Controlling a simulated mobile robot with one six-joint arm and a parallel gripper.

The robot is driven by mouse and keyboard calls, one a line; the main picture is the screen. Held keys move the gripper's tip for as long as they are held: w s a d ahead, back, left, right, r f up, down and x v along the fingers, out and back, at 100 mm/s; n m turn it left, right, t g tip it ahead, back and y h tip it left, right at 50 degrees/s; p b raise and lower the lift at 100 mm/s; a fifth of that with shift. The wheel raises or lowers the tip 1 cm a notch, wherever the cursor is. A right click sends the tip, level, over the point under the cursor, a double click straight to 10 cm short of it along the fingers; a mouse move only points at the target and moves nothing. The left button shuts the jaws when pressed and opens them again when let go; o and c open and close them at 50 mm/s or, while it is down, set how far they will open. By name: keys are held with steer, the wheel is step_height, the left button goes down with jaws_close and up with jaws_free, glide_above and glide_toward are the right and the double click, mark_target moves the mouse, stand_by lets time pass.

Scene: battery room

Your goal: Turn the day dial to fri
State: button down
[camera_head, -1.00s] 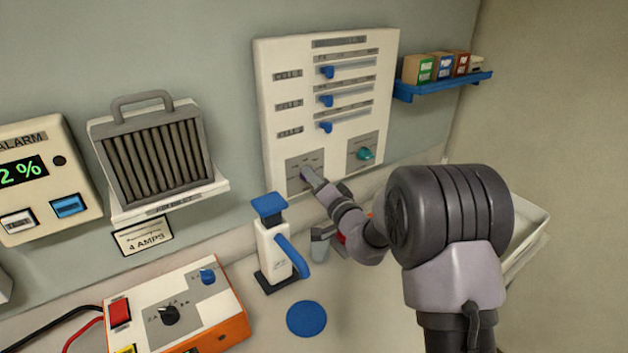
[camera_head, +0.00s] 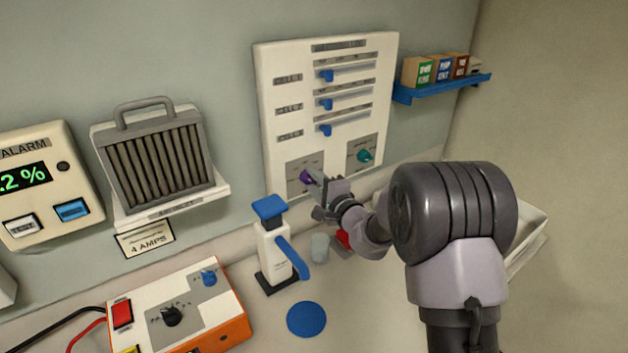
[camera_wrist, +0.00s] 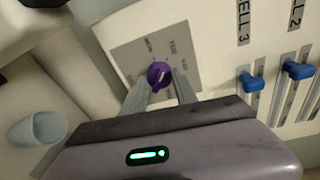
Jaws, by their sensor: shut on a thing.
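The day dial is a round purple knob (camera_head: 306,177) on a grey plate at the lower left of the white wall panel (camera_head: 285,100). In the wrist view the knob (camera_wrist: 159,75) sits between my two pale fingers, and its light pointer line slants up and to the right. The small day labels around it are blurred; one near the top seems to read TUE, and I cannot make out fri. My gripper (camera_head: 315,182) reaches the knob from the lower right. In the wrist view my gripper (camera_wrist: 159,88) is shut on the knob.
A teal knob (camera_head: 365,156) is to the right on the same panel, with blue sliders (camera_head: 326,103) above. A white and blue bottle (camera_head: 272,245) and a pale cup (camera_wrist: 38,128) stand below. A blue shelf (camera_head: 440,88) with small boxes is at right.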

steer(key=m+g+p, duration=0.1)
steer(key=m+p, duration=0.1)
steer(key=m, duration=0.4)
steer(key=shift+d+m, duration=0.1)
steer(key=shift+m, duration=0.2)
steer(key=m+y+p, duration=0.1)
steer(key=m+p, duration=0.2)
steer(key=m, duration=0.2)
steer(key=shift+m+g, duration=0.3)
steer(key=m+p, duration=0.1)
steer(key=m, duration=0.2)
steer(key=m+y+p, duration=0.1)
steer(key=m+p, duration=0.1)
steer(key=m, duration=0.1)
steer(key=shift+f+m+y, duration=0.1)
steer(key=shift+m+y, duration=0.2)
steer(key=m+p, duration=0.1)
steer(key=m, duration=0.2)
steer(key=shift+p, duration=0.3)
steer(key=shift+f+m+y+p, duration=0.1)
steer(key=shift+m+y+p, duration=0.35)
steer(key=shift+m, duration=1.25)
steer(key=c, duration=1)
jaws_free()
steer(key=shift+o, duration=0.2)
